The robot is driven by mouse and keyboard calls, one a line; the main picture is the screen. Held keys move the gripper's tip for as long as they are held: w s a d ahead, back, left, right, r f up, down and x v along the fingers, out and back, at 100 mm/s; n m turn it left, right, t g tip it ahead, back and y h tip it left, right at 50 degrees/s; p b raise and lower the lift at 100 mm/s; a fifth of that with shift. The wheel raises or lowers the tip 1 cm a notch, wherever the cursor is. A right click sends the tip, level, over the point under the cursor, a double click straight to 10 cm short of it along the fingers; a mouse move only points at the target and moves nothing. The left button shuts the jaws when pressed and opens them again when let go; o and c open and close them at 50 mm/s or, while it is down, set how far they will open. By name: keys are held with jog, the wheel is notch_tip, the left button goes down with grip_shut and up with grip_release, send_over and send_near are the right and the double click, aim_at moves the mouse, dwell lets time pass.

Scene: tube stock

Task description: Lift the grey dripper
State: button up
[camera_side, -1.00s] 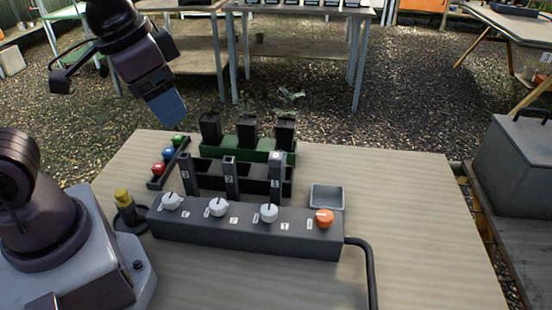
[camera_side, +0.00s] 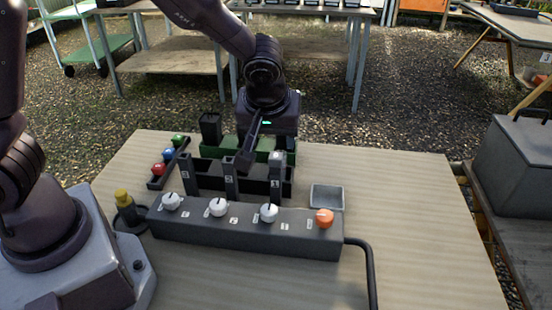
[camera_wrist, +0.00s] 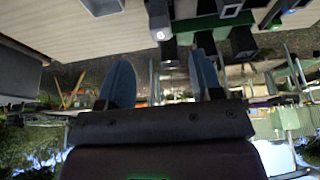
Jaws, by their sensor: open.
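A small light-grey piece (camera_side: 277,157), which looks like the grey dripper, sits at the top of the dark post marked 1 (camera_side: 275,183). In the wrist view the post (camera_wrist: 158,14) reaches in from the top edge, with the grey piece (camera_wrist: 160,35) at its near end. My gripper (camera_side: 243,163) is over the dark rack, left of post 1 in the side view. In the wrist view my gripper (camera_wrist: 160,58) is open, its two blue fingers apart and nothing seen held. The grey piece shows between and beyond the fingertips; I cannot tell the exact gap.
Posts 3 (camera_side: 185,175) and 2 (camera_side: 230,180) stand left of post 1. A manifold (camera_side: 245,233) with white knobs and one orange knob lies in front. A green planter (camera_side: 206,153) stands behind, a grey tray (camera_side: 326,198) to the right. Red, blue and green balls are at left.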

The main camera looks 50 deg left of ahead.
aim_at(276, 155)
jog(key=x, duration=0.4)
jog(key=shift+a+f, duration=0.1)
jog(key=shift+f, duration=0.15)
jog(key=shift+w+a+r+x, duration=0.1)
jog(key=shift+w+x, duration=0.05)
jog(key=shift+x, duration=0.75)
jog(key=shift+w+a+r+x, duration=0.1)
jog(key=shift+w+x, duration=0.05)
jog(key=shift+x, duration=0.75)
jog(key=shift+w+a+x, duration=0.1)
jog(key=shift+w+x, duration=0.05)
jog(key=shift+x, duration=0.7)
jog(key=c, duration=1)
